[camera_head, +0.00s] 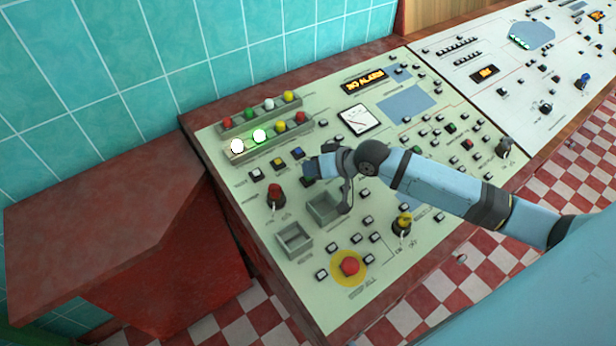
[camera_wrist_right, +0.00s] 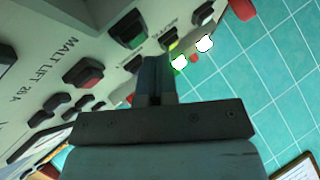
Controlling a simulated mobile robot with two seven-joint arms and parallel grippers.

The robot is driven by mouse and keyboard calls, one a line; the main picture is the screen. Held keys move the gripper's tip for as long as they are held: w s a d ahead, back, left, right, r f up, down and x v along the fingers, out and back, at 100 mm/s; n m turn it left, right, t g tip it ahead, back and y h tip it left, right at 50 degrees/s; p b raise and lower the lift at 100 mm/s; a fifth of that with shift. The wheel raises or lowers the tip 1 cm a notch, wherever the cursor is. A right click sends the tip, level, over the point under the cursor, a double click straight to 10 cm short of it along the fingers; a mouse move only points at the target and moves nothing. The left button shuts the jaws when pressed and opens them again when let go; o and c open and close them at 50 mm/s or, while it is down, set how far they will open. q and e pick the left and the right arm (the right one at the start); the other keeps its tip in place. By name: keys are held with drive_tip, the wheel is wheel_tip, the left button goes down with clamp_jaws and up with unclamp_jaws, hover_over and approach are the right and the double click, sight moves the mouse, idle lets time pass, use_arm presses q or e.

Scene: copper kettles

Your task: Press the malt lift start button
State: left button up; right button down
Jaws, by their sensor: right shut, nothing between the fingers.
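In the right wrist view, the panel carries the printed label "MALT LIFT 26 A" (camera_wrist_right: 62,72). Close to it are a square green button (camera_wrist_right: 127,31) in a dark frame and a red button (camera_wrist_right: 84,75). My right gripper (camera_head: 309,171) is shut and empty, low over the upper-left part of the pale green console (camera_head: 228,168). Its closed fingers also show in the right wrist view (camera_wrist_right: 154,72), beside the green button. They hide part of the panel, and I cannot tell whether the tips touch it. My left gripper is not in view.
A red knob (camera_head: 275,193), two recessed boxes and a red stop button (camera_head: 349,266) on a yellow disc lie near my right arm. A tiled wall (camera_head: 150,60) rises at the back left.

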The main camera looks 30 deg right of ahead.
drive_tip(key=shift+f, duration=0.1)
drive_tip(key=shift+f, duration=0.25)
drive_tip(key=shift+w+f, duration=0.15)
drive_tip(key=shift+f, duration=0.2)
idle(0.7)
drive_tip(key=shift+r, duration=0.1)
drive_tip(key=shift+s+r+p, duration=0.2)
drive_tip(key=shift+r+p, duration=0.45)
drive_tip(key=shift+p, duration=0.45)
drive_tip(key=shift+r, duration=0.1)
drive_tip(key=r+p, duration=0.2)
drive_tip(key=s+r+p, duration=0.1)
drive_tip(key=r+p, duration=0.1)
drive_tip(key=p, duration=0.1)
drive_tip(key=shift+r, duration=0.35)
